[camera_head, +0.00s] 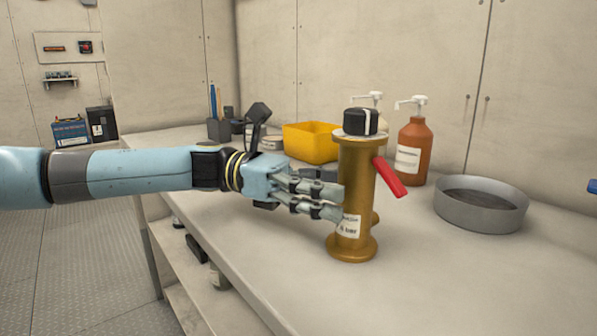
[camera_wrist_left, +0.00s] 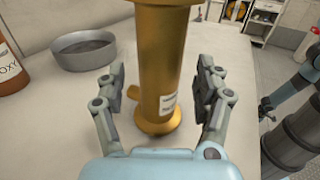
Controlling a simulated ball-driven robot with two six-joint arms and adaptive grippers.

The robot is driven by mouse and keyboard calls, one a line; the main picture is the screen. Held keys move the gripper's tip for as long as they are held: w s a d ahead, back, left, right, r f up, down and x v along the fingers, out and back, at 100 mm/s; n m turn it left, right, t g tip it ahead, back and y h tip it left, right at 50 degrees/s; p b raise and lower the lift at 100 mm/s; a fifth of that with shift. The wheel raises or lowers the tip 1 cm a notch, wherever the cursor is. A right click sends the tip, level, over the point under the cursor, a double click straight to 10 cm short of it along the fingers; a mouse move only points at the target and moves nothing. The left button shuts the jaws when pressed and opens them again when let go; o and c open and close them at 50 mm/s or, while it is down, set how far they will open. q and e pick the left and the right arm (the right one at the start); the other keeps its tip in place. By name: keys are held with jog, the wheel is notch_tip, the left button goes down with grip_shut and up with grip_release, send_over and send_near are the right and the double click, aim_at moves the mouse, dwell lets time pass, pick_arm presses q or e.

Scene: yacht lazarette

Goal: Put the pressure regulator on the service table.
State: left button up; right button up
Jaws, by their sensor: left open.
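The pressure regulator (camera_head: 357,190) is a brass-coloured upright cylinder with a flanged base, a black top knob, a red lever and a white label. It stands on the service table (camera_head: 420,270). My left gripper (camera_head: 343,202) reaches it from the left in the head view. In the left wrist view the regulator (camera_wrist_left: 160,70) stands between the two open fingers of the left gripper (camera_wrist_left: 162,98), with a visible gap on each side. The far side of the regulator is hidden.
A round grey dish (camera_head: 481,212) lies right of the regulator. An orange pump bottle (camera_head: 412,152), a yellow bin (camera_head: 311,142) and a pencil holder (camera_head: 218,129) stand along the back. The front right of the table is clear.

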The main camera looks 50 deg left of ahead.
pick_arm(q)
jog(key=p+v, duration=0.3)
jog(key=v, duration=0.5)
jog(key=shift+a+r, duration=0.1)
jog(key=shift+s+a, duration=0.15)
jog(key=shift+a, duration=0.15)
